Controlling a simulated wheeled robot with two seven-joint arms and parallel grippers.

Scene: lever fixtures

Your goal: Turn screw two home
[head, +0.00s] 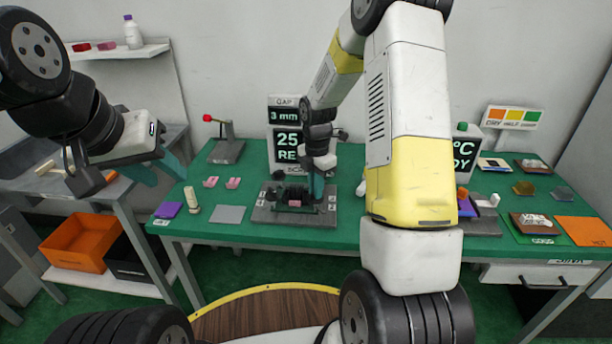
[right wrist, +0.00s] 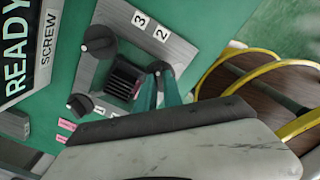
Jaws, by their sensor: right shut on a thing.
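The screw fixture (head: 262,216) is a grey plate on the green table with a dark ribbed block in its middle. In the right wrist view, its plate (right wrist: 181,50) carries labels 3 and 2 and several black knobs. Screw two (right wrist: 157,66) is the small dark knob beside label 2. My right gripper (head: 316,197) points down at the fixture's right side; in the right wrist view its teal fingers (right wrist: 160,80) are closed at screw two, partly covering it. My left gripper (head: 165,176) is open and empty, left of the table.
Behind the fixture stands a display (head: 286,115) reading 3 mm, its lower part partly hidden by my right arm. A lever with a red knob (head: 207,118) stands back left. Pink pieces (head: 233,183) and a grey pad (head: 229,214) lie left of the fixture. An orange bin (head: 80,243) is lower left.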

